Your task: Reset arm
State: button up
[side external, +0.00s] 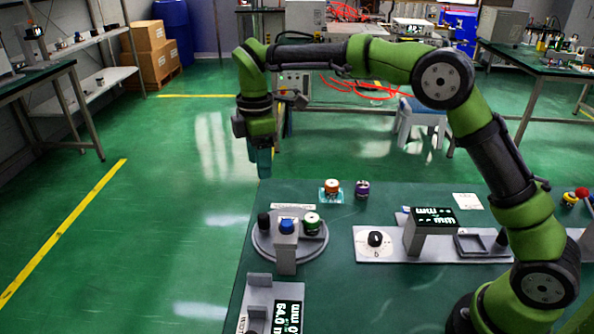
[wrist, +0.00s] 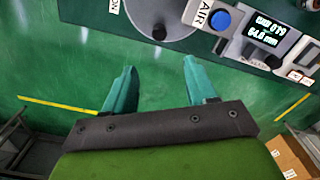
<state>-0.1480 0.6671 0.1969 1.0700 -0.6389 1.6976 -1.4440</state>
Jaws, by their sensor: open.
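My green arm reaches out to the left in the side external view. My gripper (side external: 264,162) points down just beyond the far left corner of the green table (side external: 330,300). In the wrist view, my gripper (wrist: 160,85) has its two teal fingers well apart, with only green floor between them. It is open and empty and touches nothing.
A round grey turntable (side external: 265,245) holds several small items. A display unit (side external: 290,310) stands at the front left. A plate with a black knob (side external: 376,239) and a display (side external: 434,216) is at the middle. Two small coils (side external: 332,187) stand behind the turntable.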

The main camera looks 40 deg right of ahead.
jog(key=s+d+r+m+t, duration=0.1)
jog(key=s+d+m+t, duration=0.1)
jog(key=s+m, duration=0.4)
jog(key=s+d+r+m+t+y, duration=0.1)
jog(key=s+d+m, duration=0.3)
jog(key=s, duration=0.8)
jog(key=s+d+r+m+t+y, duration=0.1)
jog(key=s+d+r+m+t, duration=0.2)
jog(key=s+m, duration=0.5)
jog(key=shift+s+d+r+t, duration=0.15)
jog(key=shift+s+d+t, duration=0.35)
jog(key=shift+t, duration=0.1)
